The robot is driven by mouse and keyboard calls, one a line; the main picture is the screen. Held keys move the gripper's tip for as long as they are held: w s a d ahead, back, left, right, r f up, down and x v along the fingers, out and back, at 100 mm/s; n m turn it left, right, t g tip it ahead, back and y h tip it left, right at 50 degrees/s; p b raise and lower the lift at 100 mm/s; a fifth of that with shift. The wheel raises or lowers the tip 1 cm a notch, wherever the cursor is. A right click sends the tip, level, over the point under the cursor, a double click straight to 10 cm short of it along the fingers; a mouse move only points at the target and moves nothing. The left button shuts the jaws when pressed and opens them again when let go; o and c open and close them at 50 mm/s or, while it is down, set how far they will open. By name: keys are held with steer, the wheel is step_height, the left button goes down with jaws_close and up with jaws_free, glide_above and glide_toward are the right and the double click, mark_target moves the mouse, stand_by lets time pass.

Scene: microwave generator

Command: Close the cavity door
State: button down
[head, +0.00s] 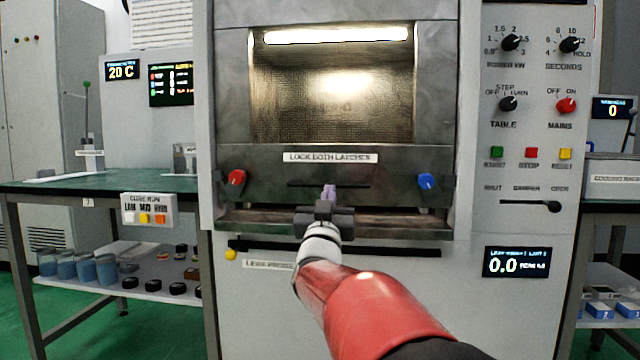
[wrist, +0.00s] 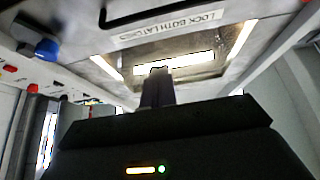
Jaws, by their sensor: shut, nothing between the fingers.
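The cavity door (head: 420,160) is a grey metal panel with a lit mesh window (head: 335,95) and a "LOCK BOTH LATCHES" label. A dark horizontal handle (head: 300,184) crosses it below the label. A red latch knob (head: 236,180) is at left and a blue one (head: 428,181) at right. My gripper (head: 329,190) is shut and empty, its tips overlapping the handle's middle in the head view. In the wrist view, my gripper (wrist: 157,88) appears over the window side, with the handle (wrist: 150,14) and blue latch (wrist: 45,48) apart from the tips. I cannot tell whether the door is fully seated.
A metal ledge (head: 400,226) runs below the door. A control panel with knobs and buttons (head: 531,153) is at right. Green-topped benches stand on both sides; the left one (head: 110,185) carries a small button box (head: 149,210). Free space lies before the door.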

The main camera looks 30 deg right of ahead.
steer(key=w+d+r+p, duration=0.1)
steer(key=w+d, duration=0.4)
steer(key=w, duration=0.2)
steer(key=shift+w, duration=0.3)
steer(key=shift+d, duration=0.1)
